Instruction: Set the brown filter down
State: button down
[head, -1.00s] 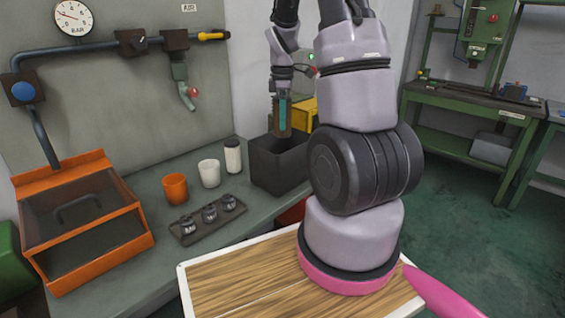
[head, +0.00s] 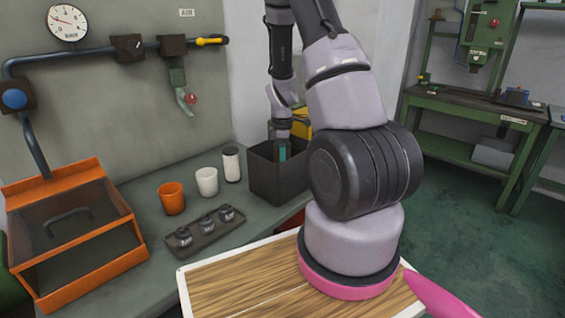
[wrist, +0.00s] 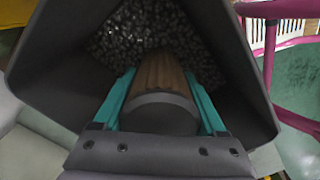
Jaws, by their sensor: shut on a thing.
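The brown filter (wrist: 160,75) is a ribbed brown cylinder with a dark grey end cap. My gripper (wrist: 163,85) is shut on it, with a teal finger on each side. In the wrist view the filter points down into a dark bin (wrist: 260,110) whose floor is covered with small grey pieces. In the head view my gripper (head: 282,151) reaches into the mouth of the black bin (head: 270,180). The filter is hidden there behind the bin's wall. I cannot tell whether it touches the grey pieces.
A white-and-black canister (head: 231,165), a white cup (head: 207,182) and an orange cup (head: 171,198) stand left of the bin. A tray (head: 205,232) with several small dark parts lies in front. A lidded orange box (head: 75,235) is at the left.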

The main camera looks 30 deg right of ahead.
jog(key=shift+f, duration=0.25)
grip_release()
jog(key=shift+f, duration=0.1)
notch_tip(320, 180, up, 12)
jog(key=shift+r, duration=0.15)
jog(key=s+a+r+m+t, duration=0.2)
jog(key=s+a+r+m, duration=0.15)
jog(key=r, duration=0.35)
jog(key=s+a+r+m+t+y, duration=0.1)
jog(key=s+a+r+m, duration=0.25)
jog(key=r, duration=0.35)
jog(key=s+a+r+m+t, duration=0.25)
jog(key=s+r+m, duration=0.2)
jog(key=r, duration=0.25)
jog(key=s+a+r+m+t, duration=0.1)
jog(key=s+a+r+m, duration=0.1)
jog(key=s, duration=0.2)
jog(key=s+a+r+m+y, duration=0.1)
jog(key=s+r+m, duration=0.1)
jog(key=s+m, duration=0.1)
jog(key=shift+s+a+m+t, duration=0.35)
jog(key=shift+s, duration=0.5)
